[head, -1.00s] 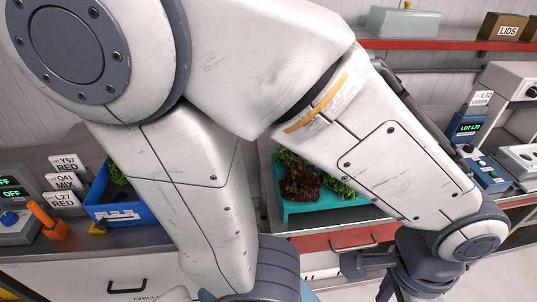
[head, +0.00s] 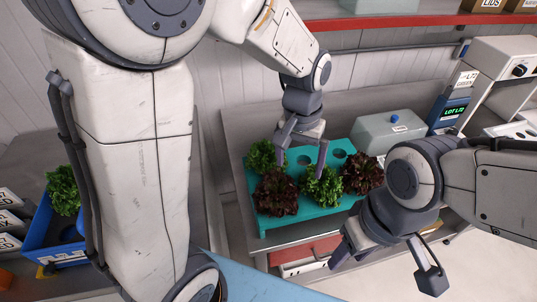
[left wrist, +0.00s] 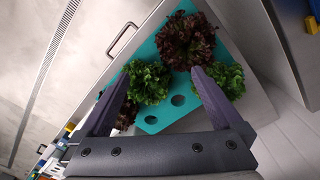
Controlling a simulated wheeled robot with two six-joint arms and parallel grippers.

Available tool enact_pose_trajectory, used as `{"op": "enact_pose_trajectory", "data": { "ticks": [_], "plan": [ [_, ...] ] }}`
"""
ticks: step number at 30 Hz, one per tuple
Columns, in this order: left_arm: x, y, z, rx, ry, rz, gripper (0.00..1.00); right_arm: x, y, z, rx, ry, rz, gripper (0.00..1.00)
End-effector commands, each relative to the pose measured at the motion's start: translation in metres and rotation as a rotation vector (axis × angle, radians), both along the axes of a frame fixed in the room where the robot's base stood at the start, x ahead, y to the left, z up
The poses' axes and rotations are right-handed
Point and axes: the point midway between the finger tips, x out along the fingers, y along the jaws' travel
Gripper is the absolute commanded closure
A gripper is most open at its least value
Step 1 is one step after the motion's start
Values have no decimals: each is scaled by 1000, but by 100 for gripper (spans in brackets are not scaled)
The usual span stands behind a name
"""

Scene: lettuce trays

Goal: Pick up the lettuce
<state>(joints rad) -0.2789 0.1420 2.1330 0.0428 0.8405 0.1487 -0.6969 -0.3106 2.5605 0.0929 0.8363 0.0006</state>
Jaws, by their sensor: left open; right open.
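A teal tray (head: 262,226) on the metal table holds two dark red lettuces, one at front left (head: 276,192) and one at front right (head: 362,174). A green lettuce (head: 323,188) stands between them, and another green lettuce (head: 262,157) is at back left. My left gripper (head: 302,158) is open and empty above the tray, behind the front-middle green lettuce. In the left wrist view that green lettuce (left wrist: 148,84) shows between the open fingers, nearer the left one. My right gripper (head: 386,262) is open and empty, in front of the tray's right end.
The tray has two empty holes at the back, one of them here (head: 338,153). A grey box with a blue knob (head: 395,119) stands behind its right end. A blue bin (head: 40,235) with green lettuce is at far left. A red shelf (head: 400,20) runs above.

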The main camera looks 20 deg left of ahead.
Motion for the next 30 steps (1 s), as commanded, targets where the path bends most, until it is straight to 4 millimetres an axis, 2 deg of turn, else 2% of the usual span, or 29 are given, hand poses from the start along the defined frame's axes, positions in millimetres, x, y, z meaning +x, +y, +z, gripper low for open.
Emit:
{"op": "enact_pose_trajectory", "data": {
  "ticks": [1,3,6,10,13,19,25,30],
  "plan": [
    [30,23,-10,9,12,99,0,0,0,1,0,0,0,50],
    [61,50,-22,18,17,207,0,0,0,2,0,0,0,50],
    [92,86,-38,26,21,326,0,0,0,3,0,0,0,50],
    [113,115,-52,32,24,413,0,0,0,3,0,0,0,50],
    [117,123,-64,35,29,437,0,0,0,6,0,0,0,50],
    [117,122,-94,35,30,436,0,0,0,13,0,0,-1,50],
    [117,121,-110,34,27,435,0,0,0,17,0,0,-1,50],
    [114,119,-130,34,30,434,0,0,0,32,0,0,-1,50]
  ]
}}
